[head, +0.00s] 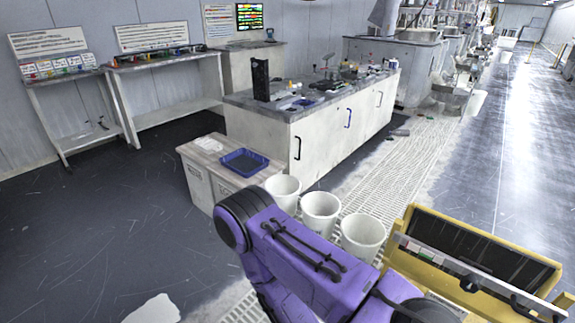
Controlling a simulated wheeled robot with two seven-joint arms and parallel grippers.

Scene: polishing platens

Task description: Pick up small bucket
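Three white, open-topped buckets stand in a row on the floor grating in the middle of the head view. They are a left bucket (283,187), a middle bucket (321,209) and a right bucket (363,233). All three are upright and look about the same size; I cannot tell which is the small bucket. My purple arm link crosses in front of them and hides the lower part of the left bucket. Neither of my grippers shows in this view.
Behind the buckets stands a white cabinet bench (335,140) with tools on top. A low box (203,167) carries a blue tray (244,161). A yellow-framed unit (405,262) is at the lower right. The dark floor (90,230) at left is largely clear.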

